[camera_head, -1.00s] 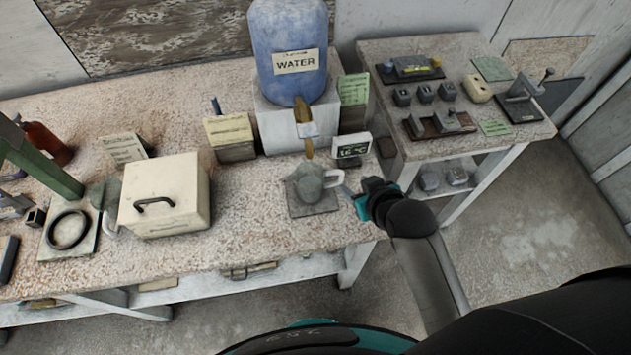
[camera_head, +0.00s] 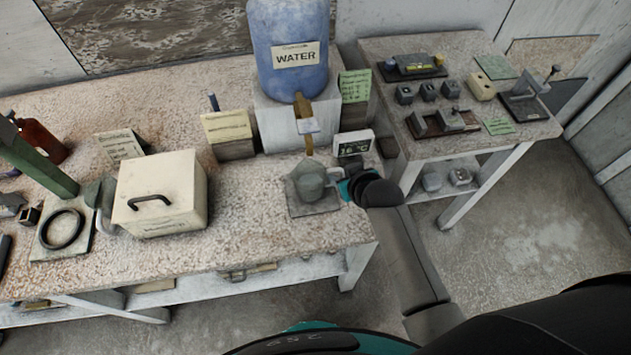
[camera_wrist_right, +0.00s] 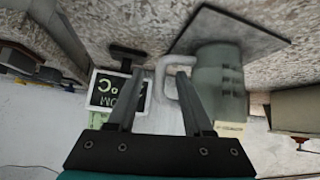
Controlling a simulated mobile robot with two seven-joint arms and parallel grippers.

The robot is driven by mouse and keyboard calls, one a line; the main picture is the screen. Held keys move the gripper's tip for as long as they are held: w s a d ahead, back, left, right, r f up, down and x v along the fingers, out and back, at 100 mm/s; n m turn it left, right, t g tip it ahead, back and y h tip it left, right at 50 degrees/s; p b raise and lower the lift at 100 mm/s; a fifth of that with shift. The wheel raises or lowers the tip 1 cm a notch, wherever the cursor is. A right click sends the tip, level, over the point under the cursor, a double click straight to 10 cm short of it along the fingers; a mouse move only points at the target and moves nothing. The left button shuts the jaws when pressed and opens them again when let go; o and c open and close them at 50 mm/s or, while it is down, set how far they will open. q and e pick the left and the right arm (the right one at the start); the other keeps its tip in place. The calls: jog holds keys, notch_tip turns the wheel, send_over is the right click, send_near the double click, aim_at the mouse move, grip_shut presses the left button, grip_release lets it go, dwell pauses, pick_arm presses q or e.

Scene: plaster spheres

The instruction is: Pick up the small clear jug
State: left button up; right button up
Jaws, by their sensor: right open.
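The small clear jug (camera_head: 308,182) stands upright on a dark square mat (camera_head: 318,208) below the tap of the water container. Its handle points right, towards my right gripper (camera_head: 343,184). In the right wrist view the jug (camera_wrist_right: 222,80) appears upside down, with its pale handle (camera_wrist_right: 172,72) near the open fingertips of my right gripper (camera_wrist_right: 153,85). One finger overlaps the handle and jug side in that view. I cannot tell whether it touches. My left gripper is not in view.
The blue water container (camera_head: 290,50) stands on a white block behind the jug. A small temperature display (camera_head: 353,144) stands just behind my right gripper. A cream box (camera_head: 160,192) with a dark handle is to the left. The bench between box and jug is clear.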

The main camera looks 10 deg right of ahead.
jog(key=shift+w+f, duration=0.1)
jog(key=shift+w, duration=0.05)
jog(key=shift+c, duration=0.3)
grip_shut()
dwell(1.1)
